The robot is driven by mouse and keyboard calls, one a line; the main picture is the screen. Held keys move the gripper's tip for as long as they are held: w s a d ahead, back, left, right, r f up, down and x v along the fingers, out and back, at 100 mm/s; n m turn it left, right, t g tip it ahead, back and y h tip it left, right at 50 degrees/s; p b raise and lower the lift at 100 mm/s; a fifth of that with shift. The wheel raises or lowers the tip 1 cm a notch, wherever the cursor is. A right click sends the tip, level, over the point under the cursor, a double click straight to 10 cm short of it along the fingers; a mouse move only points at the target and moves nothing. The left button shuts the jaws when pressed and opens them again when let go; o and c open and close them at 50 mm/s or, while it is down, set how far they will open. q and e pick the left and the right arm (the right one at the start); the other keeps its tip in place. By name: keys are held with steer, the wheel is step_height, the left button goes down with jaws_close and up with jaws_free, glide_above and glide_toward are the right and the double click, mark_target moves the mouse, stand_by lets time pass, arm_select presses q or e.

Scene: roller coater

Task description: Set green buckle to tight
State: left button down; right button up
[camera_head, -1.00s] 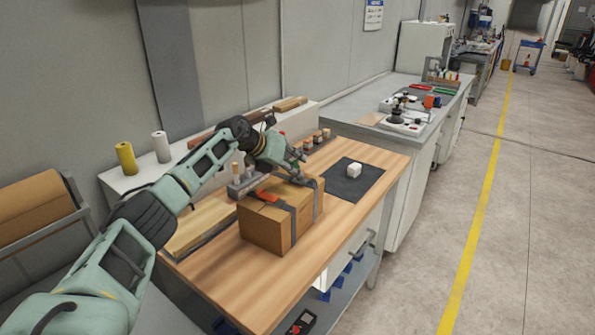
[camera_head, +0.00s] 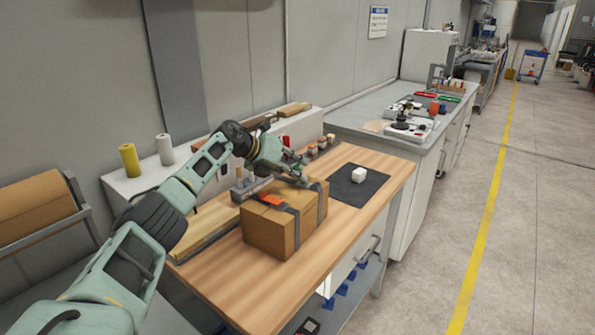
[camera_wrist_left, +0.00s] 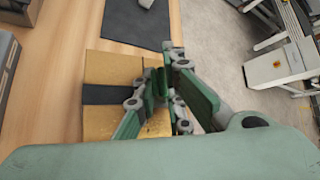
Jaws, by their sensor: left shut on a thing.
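A cardboard box (camera_head: 266,233) with two dark straps stands on the wooden workbench. An orange buckle (camera_head: 271,200) lies on the near strap (camera_head: 297,228). My left gripper (camera_head: 304,181) is at the top of the box by the far strap (camera_head: 321,203). In the left wrist view the fingers (camera_wrist_left: 157,88) are closed around a small dark green piece (camera_wrist_left: 161,82), which looks like the green buckle, at the edge of the box. The fingers cover most of it, so its setting cannot be told. My right gripper is not in view.
A white block (camera_head: 358,175) sits on a dark mat (camera_head: 352,189) right of the box. Small tools (camera_head: 318,147) stand behind it. Yellow (camera_head: 129,160) and white (camera_head: 165,149) rolls stand at the back left. The bench front (camera_head: 222,277) is clear.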

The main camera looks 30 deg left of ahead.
arm_select(q)
steer(key=shift+s+f, duration=0.15)
steer(key=shift+f, duration=0.3)
steer(key=c, duration=2)
jaws_free()
steer(key=shift+c, duration=0.2)
steer(key=shift+o, duration=1.1)
steer(key=shift+r, duration=0.15)
steer(key=shift+r, duration=0.15)
steer(key=shift+s+a+r, duration=0.2)
steer(key=shift+a+r, duration=0.1)
steer(key=shift+a, duration=0.05)
steer(key=v, duration=1)
steer(key=shift+s+r, duration=0.2)
steer(key=shift+s, duration=0.1)
steer(key=shift+a, duration=0.15)
